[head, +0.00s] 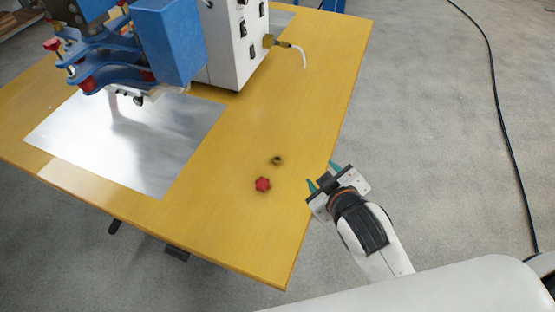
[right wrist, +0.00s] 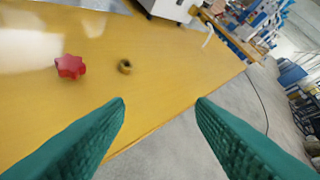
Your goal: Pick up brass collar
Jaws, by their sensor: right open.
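The brass collar (head: 277,160) is a small dark brass ring lying on the yellow tabletop near its right edge. It also shows in the right wrist view (right wrist: 125,67), above and left of the gap between the fingers. My right gripper (head: 323,176) is at the table's right edge in the head view, to the right of the collar and apart from it. Its green fingers (right wrist: 160,100) are spread with nothing between them. My left gripper is not in view.
A red star-shaped knob (head: 262,185) lies close to the collar, below and left of it. A metal plate (head: 130,140) and a blue and white machine (head: 225,45) take up the table's left and back. The yellow tabletop (head: 240,235) is clear near the front.

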